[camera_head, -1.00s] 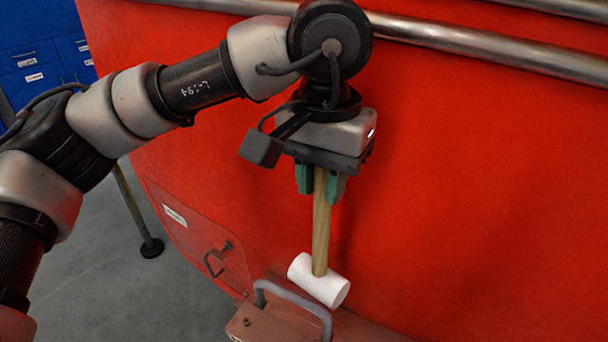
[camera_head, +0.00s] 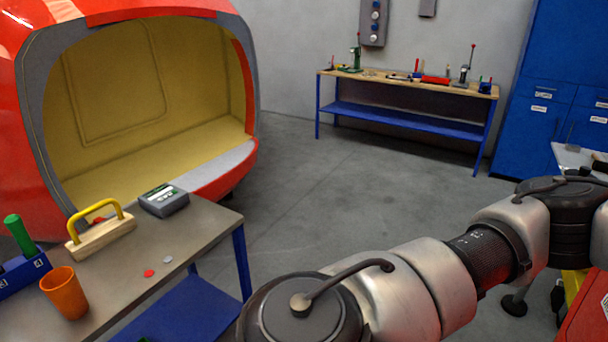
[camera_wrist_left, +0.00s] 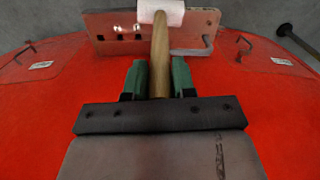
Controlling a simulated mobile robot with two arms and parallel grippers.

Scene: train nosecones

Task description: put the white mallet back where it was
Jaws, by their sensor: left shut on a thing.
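The white mallet shows in the left wrist view, its wooden handle (camera_wrist_left: 160,55) running up from my left gripper to its white head (camera_wrist_left: 160,11). My left gripper (camera_wrist_left: 158,80) is shut on the handle between green finger pads. The mallet head is at the top edge of that view, over or beside a reddish plate with holes; whether they touch cannot be told. In the head view the mallet and both grippers are out of sight. My right gripper is in no view.
The red nosecone (camera_wrist_left: 50,110) fills much of the wrist view. The head view shows a near table (camera_head: 205,225) with an orange cup (camera_head: 64,292), a yellow-handled float (camera_head: 100,237) and a grey device (camera_head: 164,200). A far workbench (camera_head: 400,85) holds tools; grey floor between is clear.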

